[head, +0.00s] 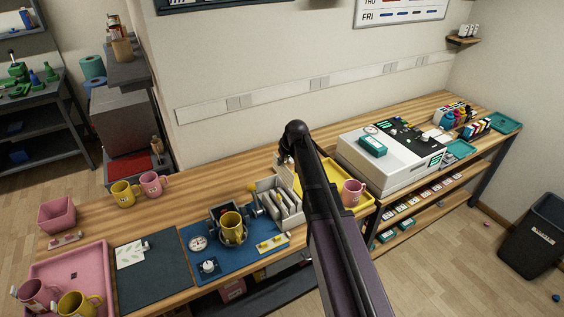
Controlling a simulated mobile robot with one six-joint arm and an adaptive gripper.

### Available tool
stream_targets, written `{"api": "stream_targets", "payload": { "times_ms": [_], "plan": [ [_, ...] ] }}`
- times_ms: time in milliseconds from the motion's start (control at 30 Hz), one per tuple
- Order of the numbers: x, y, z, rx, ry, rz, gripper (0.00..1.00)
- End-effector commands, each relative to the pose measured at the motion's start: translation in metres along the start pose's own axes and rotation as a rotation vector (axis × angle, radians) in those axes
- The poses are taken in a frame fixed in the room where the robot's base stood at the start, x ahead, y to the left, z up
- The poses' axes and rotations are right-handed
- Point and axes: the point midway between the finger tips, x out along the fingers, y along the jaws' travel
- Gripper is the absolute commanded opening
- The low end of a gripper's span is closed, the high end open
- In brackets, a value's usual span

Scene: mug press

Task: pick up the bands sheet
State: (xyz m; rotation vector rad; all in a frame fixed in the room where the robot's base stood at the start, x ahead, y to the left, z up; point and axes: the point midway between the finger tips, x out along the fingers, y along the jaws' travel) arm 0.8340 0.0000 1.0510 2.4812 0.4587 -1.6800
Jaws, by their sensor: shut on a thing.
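My gripper (285,160) is at the back of the bench, just above the sheet rack, and largely hidden by my own arm. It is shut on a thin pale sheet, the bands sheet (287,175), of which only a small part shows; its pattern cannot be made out. The light grey rack (262,197) below holds several upright pale sheets in slots.
A yellow mug (232,226) sits in the press on the blue mat (196,268). A pink mug (352,192) stands on the yellow tray (330,172), right of my arm. A white printer (392,160) stands farther right. The dark mat (155,280) is mostly clear.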

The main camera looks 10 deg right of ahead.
Motion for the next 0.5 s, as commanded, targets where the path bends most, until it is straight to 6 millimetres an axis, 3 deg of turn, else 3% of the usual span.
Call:
{"api": "stream_targets", "payload": {
  "times_ms": [200, 500],
  "plan": [
    [-0.0129, -0.0009, -0.0053, 0.000, 0.000, 0.000, 0.00],
    [-0.0149, -0.0010, -0.0062, 0.000, 0.000, 0.000, 0.00]
  ]
}}
